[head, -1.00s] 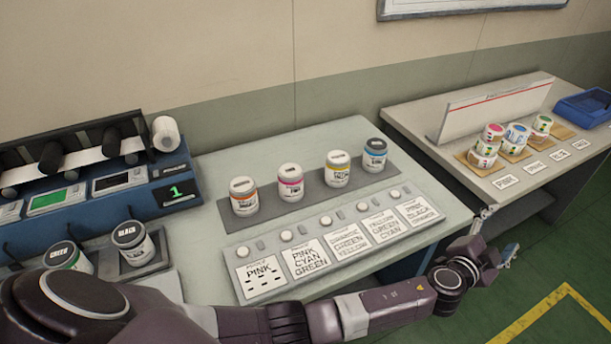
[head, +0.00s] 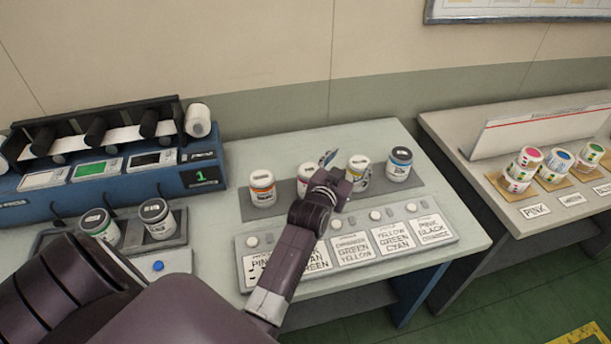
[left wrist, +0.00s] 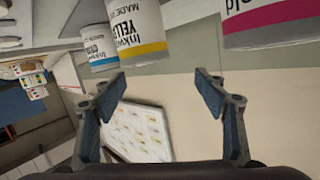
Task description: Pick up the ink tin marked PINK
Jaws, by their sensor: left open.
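The tin with a pink band (head: 307,168) stands upright on the dark strip on the table, partly hidden behind my left gripper in the head view. In the left wrist view, the pink-banded tin (left wrist: 262,22) is cut off at the upper right; its colour word is out of frame. My left gripper (head: 347,170) is open and empty. In the head view it overlaps the gap between the pink and yellow tins. In the left wrist view, its spread fingers (left wrist: 158,92) appear below the tins, with nothing between them. My right gripper is not in view.
Orange (head: 262,190), yellow (head: 357,163) and blue-banded (head: 399,165) tins share the strip. A sloped panel of cards and knobs (head: 350,248) lies in front. Two tins (head: 157,220) stand left beside the blue machine (head: 205,178). Another table (head: 463,140) is at right.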

